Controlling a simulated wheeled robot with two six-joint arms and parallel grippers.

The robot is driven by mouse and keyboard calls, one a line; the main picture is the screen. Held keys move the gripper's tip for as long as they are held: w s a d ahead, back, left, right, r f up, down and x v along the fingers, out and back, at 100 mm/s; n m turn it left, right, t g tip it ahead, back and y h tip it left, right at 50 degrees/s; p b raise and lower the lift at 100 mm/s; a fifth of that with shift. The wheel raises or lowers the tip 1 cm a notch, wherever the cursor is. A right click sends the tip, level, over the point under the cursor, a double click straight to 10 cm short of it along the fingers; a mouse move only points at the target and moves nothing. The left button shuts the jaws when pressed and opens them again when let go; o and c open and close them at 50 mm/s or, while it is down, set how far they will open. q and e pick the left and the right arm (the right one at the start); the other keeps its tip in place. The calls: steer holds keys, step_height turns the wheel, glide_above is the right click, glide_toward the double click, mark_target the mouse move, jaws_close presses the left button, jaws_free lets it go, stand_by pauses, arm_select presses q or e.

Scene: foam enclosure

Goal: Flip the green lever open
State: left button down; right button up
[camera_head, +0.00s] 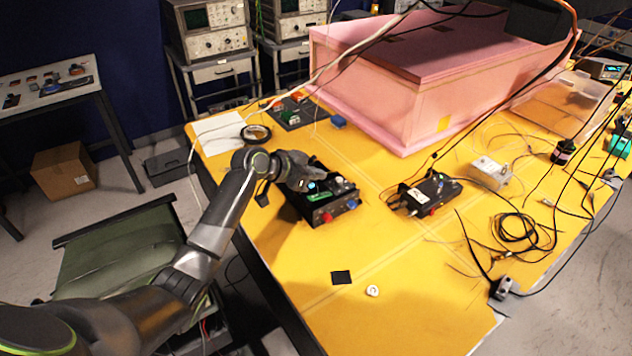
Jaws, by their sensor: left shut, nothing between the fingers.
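A black control box (337,213) stands on the yellow table, with red and blue knobs on its front. A small green part (317,196) shows on its top, close to my gripper. It is too small to tell whether it is the lever or how it is set. My left gripper (311,184) is shut and empty over the back left part of the box. Whether it touches the box cannot be told. The gripper and wrist hide part of the box top. My right gripper is not in view.
A big pink foam block (400,100) fills the back. The yellow table (420,290) is mostly clear in front. A tape roll (256,133) lies behind my wrist.

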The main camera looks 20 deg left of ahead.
arm_select(q)
steer(key=s+a+r+b, duration=0.2)
steer(key=s+r, duration=0.1)
steer(key=r, duration=0.3)
steer(key=shift+s+a+r, duration=0.3)
steer(key=shift+r, duration=0.05)
